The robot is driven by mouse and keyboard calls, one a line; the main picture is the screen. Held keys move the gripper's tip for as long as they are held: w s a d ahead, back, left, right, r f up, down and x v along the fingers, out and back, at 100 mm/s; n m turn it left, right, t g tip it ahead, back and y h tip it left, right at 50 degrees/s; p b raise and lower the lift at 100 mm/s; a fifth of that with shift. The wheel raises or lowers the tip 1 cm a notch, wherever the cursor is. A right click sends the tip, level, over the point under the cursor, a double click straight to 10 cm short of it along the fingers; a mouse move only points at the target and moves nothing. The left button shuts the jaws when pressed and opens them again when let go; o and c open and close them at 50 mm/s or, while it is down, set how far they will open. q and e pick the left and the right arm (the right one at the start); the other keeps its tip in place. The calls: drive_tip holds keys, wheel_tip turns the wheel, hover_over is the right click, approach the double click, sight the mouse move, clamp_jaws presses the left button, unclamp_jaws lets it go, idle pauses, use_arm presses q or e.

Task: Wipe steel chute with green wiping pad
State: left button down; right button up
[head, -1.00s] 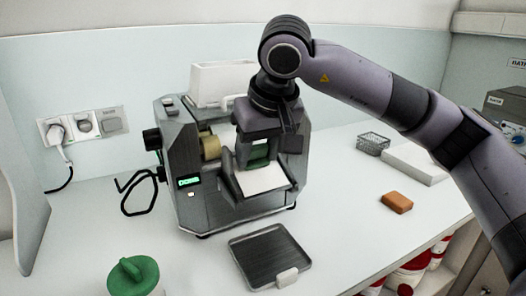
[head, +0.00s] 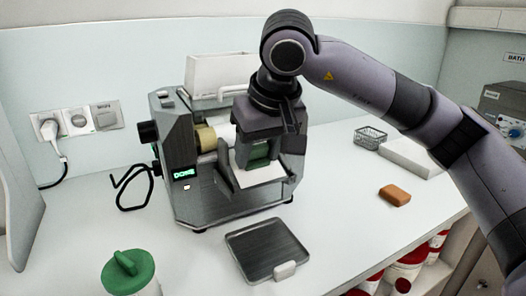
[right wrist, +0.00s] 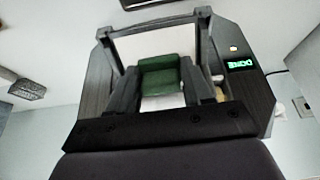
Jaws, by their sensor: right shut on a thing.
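The mill (head: 185,150) stands on the counter with its steel chute (head: 262,174) sticking out at the front; the chute's floor looks pale and bright. My right gripper (head: 258,150) comes down from above into the chute, shut on the green wiping pad (head: 258,155). In the right wrist view the green pad (right wrist: 160,75) sits between both fingers, with a pale strip of the chute (right wrist: 162,103) beside it. The pad is low over the chute's floor, between its side walls; I cannot tell whether it touches. My left gripper is not in view.
A dark tray (head: 268,250) lies in front of the mill, and a green-lidded jar (head: 128,272) stands at front left. A brown block (head: 394,195), a wire basket (head: 370,138) and a white slab (head: 410,158) are to the right.

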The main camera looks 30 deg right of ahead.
drive_tip(key=shift+w+r+p, duration=0.4)
drive_tip(key=shift+w+r, duration=0.05)
drive_tip(key=shift+w, duration=0.35)
drive_tip(key=shift+s+f+b, duration=0.3)
drive_tip(key=shift+f+b, duration=0.1)
drive_tip(key=shift+b, duration=0.05)
drive_tip(key=shift+s+f+b, duration=0.3)
drive_tip(key=shift+s+b, duration=0.15)
drive_tip(key=shift+s, duration=0.15)
drive_tip(key=shift+s+f+b, duration=0.3)
drive_tip(key=shift+s+b, duration=0.1)
drive_tip(key=shift+s, duration=0.15)
drive_tip(key=shift+s+f, duration=0.1)
drive_tip(key=shift+s, duration=0.4)
drive_tip(key=w+r+p, duration=0.1)
drive_tip(key=w+p, duration=0.1)
drive_tip(key=shift+w+r, duration=0.35)
drive_tip(key=shift+w+r+p, duration=0.15)
drive_tip(key=shift+w+p, duration=0.15)
drive_tip(key=shift+w, duration=0.3)
drive_tip(key=shift+s+f+b, duration=0.35)
drive_tip(key=shift+b, duration=0.15)
drive_tip(key=shift+s+f+b, duration=0.3)
drive_tip(key=shift+s+b, duration=0.1)
drive_tip(key=shift+s, duration=0.15)
drive_tip(key=shift+s+f+b, duration=0.3)
drive_tip(key=shift+s+b, duration=0.1)
drive_tip(key=shift+s, duration=0.15)
drive_tip(key=shift+s+f, duration=0.1)
drive_tip(key=shift+s, duration=0.4)
